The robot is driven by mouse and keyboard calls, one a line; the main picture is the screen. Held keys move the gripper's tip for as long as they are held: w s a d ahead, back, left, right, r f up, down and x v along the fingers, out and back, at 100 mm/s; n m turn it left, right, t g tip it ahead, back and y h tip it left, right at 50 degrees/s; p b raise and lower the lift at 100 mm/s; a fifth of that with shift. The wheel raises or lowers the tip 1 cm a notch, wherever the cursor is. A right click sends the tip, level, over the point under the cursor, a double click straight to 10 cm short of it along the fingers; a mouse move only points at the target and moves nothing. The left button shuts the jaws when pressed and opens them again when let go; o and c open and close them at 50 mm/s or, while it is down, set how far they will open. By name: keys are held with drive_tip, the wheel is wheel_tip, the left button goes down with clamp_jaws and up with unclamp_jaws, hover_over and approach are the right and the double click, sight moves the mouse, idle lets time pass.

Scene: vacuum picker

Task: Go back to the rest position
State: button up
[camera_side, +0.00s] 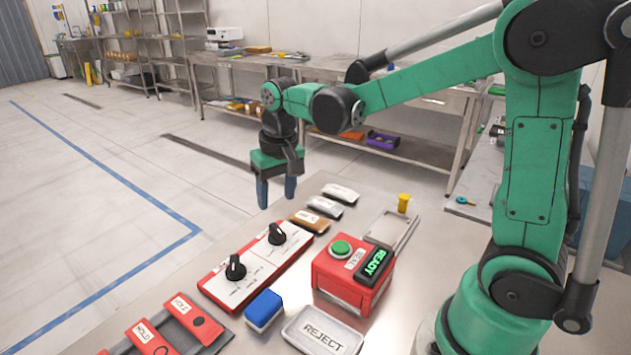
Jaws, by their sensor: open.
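My gripper (276,191) hangs at the end of my green arm, pointing down, in the side view. Its two blue fingers are apart and nothing shows between them. It is above the far left part of the metal table (440,245), beyond the panel with two black knobs (258,262) and to the left of several small labelled blocks. I cannot tell its exact height above the table.
A red box (340,285) with a green button and a READY display stands mid-table. Near it are a blue block (264,309), a REJECT tray (322,331), a grey tray (405,237) and a yellow piece (403,202). Red HOLD blocks (150,338) lie front left. Shelves stand behind.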

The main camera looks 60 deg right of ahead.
drive_tip(key=s+a+r+n+t, duration=0.2)
drive_tip(key=s+t, duration=0.3)
drive_tip(key=s, duration=0.3)
drive_tip(key=shift+s+a+r+n+t, duration=0.15)
drive_tip(key=shift+s+a+n+t, duration=0.15)
drive_tip(key=shift+a+n, duration=0.45)
drive_tip(key=shift+d, duration=0.1)
